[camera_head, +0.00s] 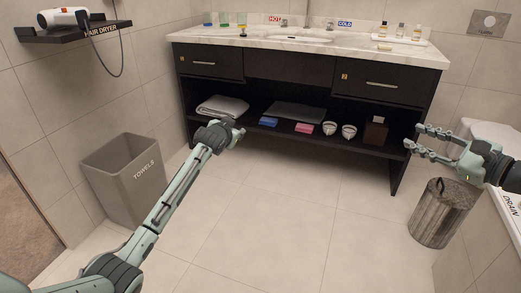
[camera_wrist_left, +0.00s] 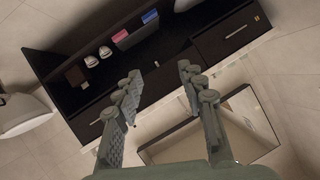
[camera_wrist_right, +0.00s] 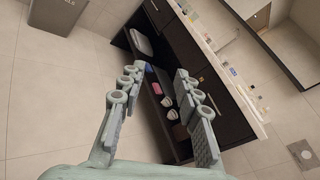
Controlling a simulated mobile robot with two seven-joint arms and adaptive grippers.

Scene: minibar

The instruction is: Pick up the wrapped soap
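A small pale tan block (camera_head: 385,47) lies at the front left of the white tray on the counter; it may be the wrapped soap, but it is too small to tell. My left gripper (camera_head: 239,131) is in front of the lower shelf, far below and left of that tray. The left wrist view shows its fingers (camera_wrist_left: 160,72) apart with nothing between them. My right gripper (camera_head: 411,140) is in front of the right end of the cabinet, below the tray. Its fingers are spread and empty, also in the right wrist view (camera_wrist_right: 155,70).
The white tray (camera_head: 412,43) also holds small bottles (camera_head: 400,30). The dark cabinet's shelf carries a folded towel (camera_head: 222,106), blue (camera_head: 268,121) and pink (camera_head: 304,128) packets, two round items and a brown box (camera_head: 375,131). A towel bin (camera_head: 125,180) and a metal bin (camera_head: 440,215) flank clear floor.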

